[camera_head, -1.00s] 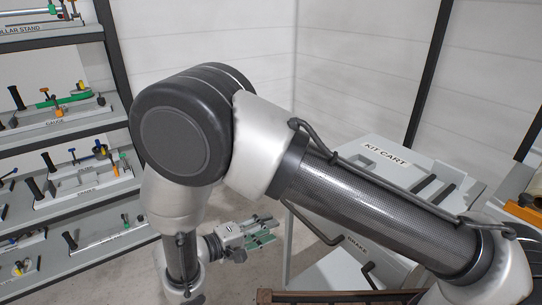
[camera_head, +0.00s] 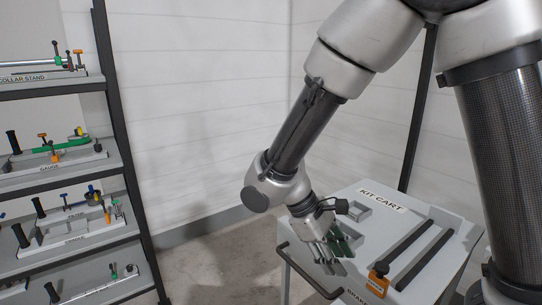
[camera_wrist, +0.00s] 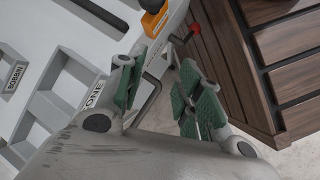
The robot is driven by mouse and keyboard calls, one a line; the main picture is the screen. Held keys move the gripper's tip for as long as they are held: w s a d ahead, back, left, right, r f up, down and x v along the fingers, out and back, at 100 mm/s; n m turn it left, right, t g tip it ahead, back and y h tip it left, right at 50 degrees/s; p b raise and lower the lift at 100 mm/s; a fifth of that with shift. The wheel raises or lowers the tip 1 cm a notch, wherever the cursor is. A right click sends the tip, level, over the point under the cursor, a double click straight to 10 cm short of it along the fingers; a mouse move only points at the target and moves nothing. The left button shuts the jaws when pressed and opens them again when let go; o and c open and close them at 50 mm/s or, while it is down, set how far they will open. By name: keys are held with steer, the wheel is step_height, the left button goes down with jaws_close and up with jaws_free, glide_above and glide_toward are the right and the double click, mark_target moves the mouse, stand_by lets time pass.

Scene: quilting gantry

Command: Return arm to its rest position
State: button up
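My gripper (camera_head: 333,262) hangs at the end of my arm in the head view, pointing down in front of the left part of the kit cart. In the wrist view my gripper (camera_wrist: 160,95) has its two green-padded fingers spread apart with nothing held between them. My arm comes down from the upper right of the head view, bent at the elbow and wrist. The shoulder end of the arm is cut off by the picture edge.
The grey kit cart (camera_head: 455,232) carries two dark bars and an orange block (camera_head: 378,280). Its recessed top shows in the wrist view beside brown wooden slats (camera_wrist: 285,60). A loaded shelf rack (camera_head: 75,165) stands left. Floor between rack and cart is clear.

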steer(key=s+d+r+m+t+y, duration=0.3)
steer(key=d+r+m, duration=0.2)
steer(key=d+r, duration=0.3)
steer(key=s+d+r+m+t+y, duration=0.3)
steer(key=d+r+m, duration=0.2)
steer(key=d+r, duration=0.4)
steer(key=d, duration=0.5)
steer(key=shift+s+r, duration=0.15)
steer(key=shift+s, duration=0.25)
stand_by(0.6)
